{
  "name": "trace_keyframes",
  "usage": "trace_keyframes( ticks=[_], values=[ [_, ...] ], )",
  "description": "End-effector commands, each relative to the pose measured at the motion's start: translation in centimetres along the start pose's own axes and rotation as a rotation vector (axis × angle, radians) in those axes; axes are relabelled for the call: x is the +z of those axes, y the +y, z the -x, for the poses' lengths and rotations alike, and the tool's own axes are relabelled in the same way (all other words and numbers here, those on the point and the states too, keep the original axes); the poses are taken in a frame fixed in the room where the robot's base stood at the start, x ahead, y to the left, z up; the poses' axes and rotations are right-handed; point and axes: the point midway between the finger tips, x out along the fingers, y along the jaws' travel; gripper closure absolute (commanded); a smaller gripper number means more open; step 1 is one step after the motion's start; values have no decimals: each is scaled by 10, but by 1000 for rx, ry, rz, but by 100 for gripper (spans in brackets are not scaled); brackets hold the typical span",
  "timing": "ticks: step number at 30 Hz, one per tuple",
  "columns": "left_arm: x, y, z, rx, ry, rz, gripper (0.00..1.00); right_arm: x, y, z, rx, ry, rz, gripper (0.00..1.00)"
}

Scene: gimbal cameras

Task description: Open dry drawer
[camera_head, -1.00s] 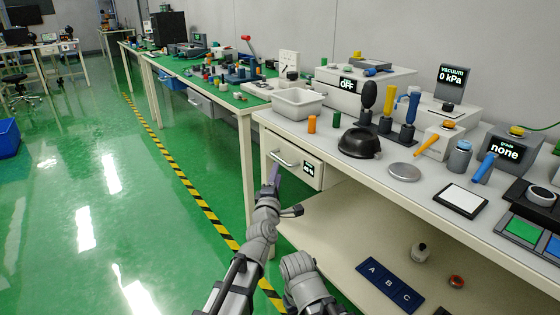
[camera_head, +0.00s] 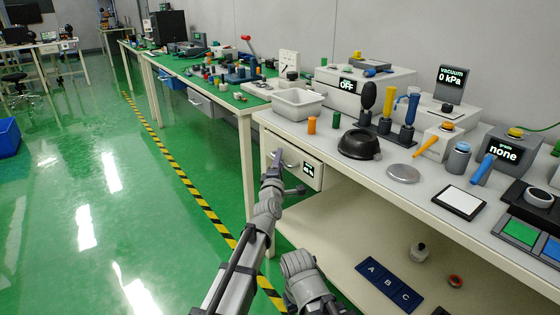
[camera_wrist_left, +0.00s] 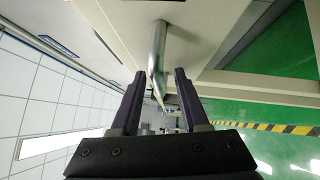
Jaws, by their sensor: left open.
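The cream drawer (camera_head: 317,178) sits shut under the left end of the near bench and has a small dark display on its front. Its metal bar handle (camera_head: 291,163) is partly hidden by my left gripper (camera_head: 273,157), which is at the drawer front. In the left wrist view, the handle (camera_wrist_left: 157,45) runs up between the two fingers of the open left gripper (camera_wrist_left: 160,72). The fingers stand on either side of it with gaps; I cannot tell whether either touches. My right gripper does not show.
A lower shelf (camera_head: 340,225) holds a blue A-B-C board (camera_head: 390,284).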

Motion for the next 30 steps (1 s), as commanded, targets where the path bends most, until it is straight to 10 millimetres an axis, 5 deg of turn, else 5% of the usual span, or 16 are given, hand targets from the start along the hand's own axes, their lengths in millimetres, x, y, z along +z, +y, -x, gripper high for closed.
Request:
trace_keyframes(
  ticks=[3, 15, 30],
  values=[
    [0, 0, 1, 0, 0, 0, 58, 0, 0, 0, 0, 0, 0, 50],
    [0, 0, 1, 0, 0, 0, 100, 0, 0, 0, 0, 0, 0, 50],
    [0, 0, 1, -1, -1, 0, 100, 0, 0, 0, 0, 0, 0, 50]
  ],
)
